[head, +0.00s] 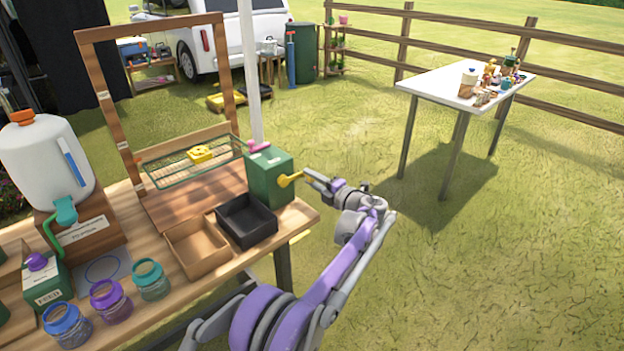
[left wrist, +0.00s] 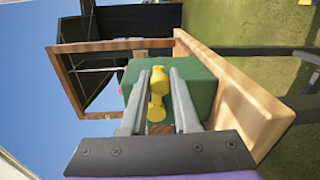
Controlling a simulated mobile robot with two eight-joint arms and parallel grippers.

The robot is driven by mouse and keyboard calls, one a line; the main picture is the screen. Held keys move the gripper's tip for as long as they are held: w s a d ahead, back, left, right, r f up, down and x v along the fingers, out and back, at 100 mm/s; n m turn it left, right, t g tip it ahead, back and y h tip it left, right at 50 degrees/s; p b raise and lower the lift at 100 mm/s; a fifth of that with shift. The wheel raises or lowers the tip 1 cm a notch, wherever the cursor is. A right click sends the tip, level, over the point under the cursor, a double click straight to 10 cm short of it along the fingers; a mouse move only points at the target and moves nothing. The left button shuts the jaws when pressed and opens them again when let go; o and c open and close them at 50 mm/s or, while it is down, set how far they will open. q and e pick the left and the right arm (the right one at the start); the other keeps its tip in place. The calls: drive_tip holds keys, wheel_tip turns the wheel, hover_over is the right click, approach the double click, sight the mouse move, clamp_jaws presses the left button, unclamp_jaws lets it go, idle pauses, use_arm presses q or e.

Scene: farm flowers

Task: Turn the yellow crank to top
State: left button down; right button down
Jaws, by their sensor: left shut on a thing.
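The yellow crank (head: 288,180) sits on the side of a green box (head: 268,180) at the right end of the wooden table. Its handle sticks out to the right in the head view. My left gripper (head: 308,177) reaches it from the right and is shut on the crank's handle. In the left wrist view the yellow crank (left wrist: 158,85) lies between the two grey fingers of my left gripper (left wrist: 159,78), with the green box (left wrist: 202,85) behind it. A pink part (head: 259,147) shows on top of the box. My right gripper is not in view.
A black tray (head: 247,222) and a wooden tray (head: 197,248) stand beside the green box. A wooden frame with a wire shelf (head: 170,168) stands behind. Jars (head: 111,301) and a white jug (head: 48,160) are at the left. Open grass lies right of the table.

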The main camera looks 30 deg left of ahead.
use_arm(q)
drive_tip(key=c, duration=0.7)
unclamp_jaws()
drive_tip(key=shift+o, duration=0.2)
drive_tip(key=shift+d, duration=0.1)
drive_tip(key=v, duration=1)
drive_tip(key=shift+s+d+p, duration=0.15)
drive_tip(key=shift+d+p, duration=0.1)
drive_tip(key=shift+p, duration=0.05)
drive_tip(key=shift+r, duration=0.1)
